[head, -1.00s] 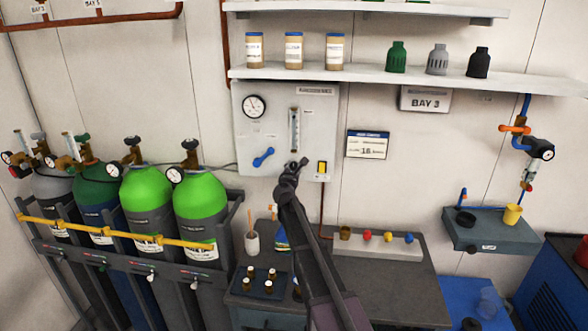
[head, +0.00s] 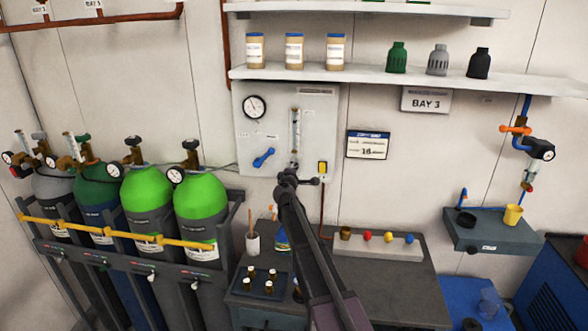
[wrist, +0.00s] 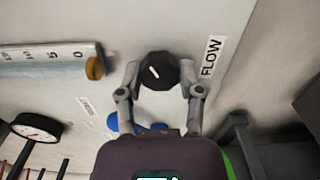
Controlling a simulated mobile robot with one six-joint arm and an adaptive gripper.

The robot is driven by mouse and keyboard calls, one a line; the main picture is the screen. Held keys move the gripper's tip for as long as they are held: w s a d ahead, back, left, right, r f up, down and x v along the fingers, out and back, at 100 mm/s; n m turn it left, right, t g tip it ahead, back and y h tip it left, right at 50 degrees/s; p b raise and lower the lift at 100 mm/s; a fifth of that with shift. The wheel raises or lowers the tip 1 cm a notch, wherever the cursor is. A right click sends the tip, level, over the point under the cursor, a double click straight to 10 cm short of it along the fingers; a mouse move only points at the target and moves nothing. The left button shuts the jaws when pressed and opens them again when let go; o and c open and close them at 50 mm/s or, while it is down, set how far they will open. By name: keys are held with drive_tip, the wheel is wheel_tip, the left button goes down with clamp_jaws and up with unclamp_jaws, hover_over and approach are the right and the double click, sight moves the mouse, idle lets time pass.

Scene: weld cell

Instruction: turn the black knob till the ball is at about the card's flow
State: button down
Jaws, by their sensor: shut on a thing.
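The black knob (wrist: 158,70) with a white pointer mark sits on the panel beside the FLOW label (wrist: 211,57). My gripper (wrist: 160,77) has one finger on each side of it and is shut on it. In the head view my gripper (head: 293,178) is at the panel's lower edge and hides the knob. The flow tube (head: 295,130) stands upright above; its scale also shows in the wrist view (wrist: 45,60). I cannot make out the ball. The card (head: 367,146) hangs right of the panel; its number looks like 18, but it is small.
The panel (head: 325,110) also carries a round gauge (head: 255,106), a blue lever (head: 264,157) and a yellow switch (head: 322,168). A shelf (head: 400,80) runs above. Green gas cylinders (head: 201,195) stand left, and a bench (head: 385,275) lies below.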

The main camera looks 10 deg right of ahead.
drive_tip(key=m, duration=0.5)
drive_tip(key=shift+w, duration=0.1)
idle(0.3)
drive_tip(key=shift+c, duration=1.3)
unclamp_jaws()
drive_tip(key=shift+s, duration=0.2)
drive_tip(key=v, duration=1.1)
drive_tip(key=shift+s, duration=0.35)
